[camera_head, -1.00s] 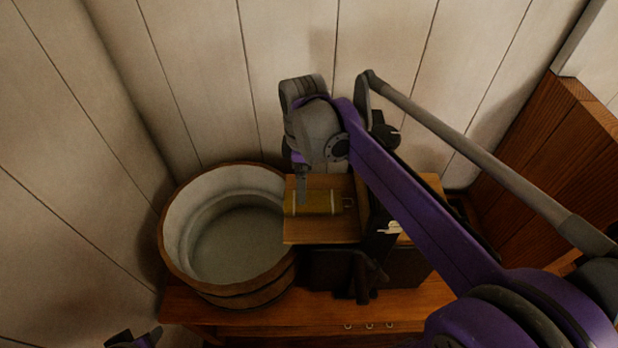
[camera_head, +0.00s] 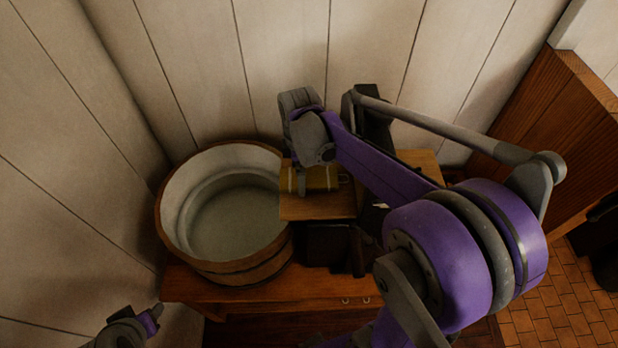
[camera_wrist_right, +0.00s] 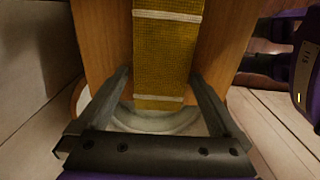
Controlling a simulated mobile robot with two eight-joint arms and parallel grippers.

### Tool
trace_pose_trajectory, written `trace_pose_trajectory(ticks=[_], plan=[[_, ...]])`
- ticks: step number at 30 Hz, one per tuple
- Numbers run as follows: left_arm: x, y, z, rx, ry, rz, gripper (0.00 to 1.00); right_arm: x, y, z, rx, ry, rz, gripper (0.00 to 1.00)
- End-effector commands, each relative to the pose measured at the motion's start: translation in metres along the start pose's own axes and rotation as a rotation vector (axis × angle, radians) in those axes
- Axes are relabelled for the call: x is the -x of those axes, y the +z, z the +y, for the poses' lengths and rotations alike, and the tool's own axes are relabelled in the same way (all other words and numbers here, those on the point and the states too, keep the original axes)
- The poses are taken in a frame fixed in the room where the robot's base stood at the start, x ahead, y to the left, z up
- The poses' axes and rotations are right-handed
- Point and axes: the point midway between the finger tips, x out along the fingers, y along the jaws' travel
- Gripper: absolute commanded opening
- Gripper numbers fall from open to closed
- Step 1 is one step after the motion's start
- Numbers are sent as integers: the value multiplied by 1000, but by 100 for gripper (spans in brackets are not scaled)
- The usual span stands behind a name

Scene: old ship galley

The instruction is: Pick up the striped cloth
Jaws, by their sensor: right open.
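The striped cloth (camera_head: 323,178) is yellow with pale stripes and lies on a small wooden shelf top (camera_head: 318,208) beside the tub. In the right wrist view the cloth (camera_wrist_right: 162,52) runs down between the fingers of my right gripper (camera_wrist_right: 160,75). The fingers are apart, one on each side of the cloth, with nothing gripped. In the head view my right gripper (camera_head: 302,182) is at the cloth, partly hidden by its wrist. Part of my left arm shows at the bottom left; its finger state is unclear.
A wooden tub (camera_head: 225,215) with a pale inside stands close left of the shelf top, on a wooden bench (camera_head: 240,298). Plank walls (camera_head: 290,60) close off the back and left. A brown wooden panel (camera_head: 560,120) stands at the right, with tiled floor (camera_head: 555,305) below.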

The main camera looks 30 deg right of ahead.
Motion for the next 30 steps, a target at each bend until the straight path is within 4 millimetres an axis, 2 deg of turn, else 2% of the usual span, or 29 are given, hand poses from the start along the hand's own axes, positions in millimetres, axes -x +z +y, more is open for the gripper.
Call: trace_pose_trajectory(ticks=[8,21,30], plan=[[0,0,0,0,0,0,50,-3,0,0,0,0,0,98],[0,0,0,0,0,0,50,-3,0,0,0,0,0,19],[0,0,0,0,0,0,50,2,0,0,0,0,0,17]])
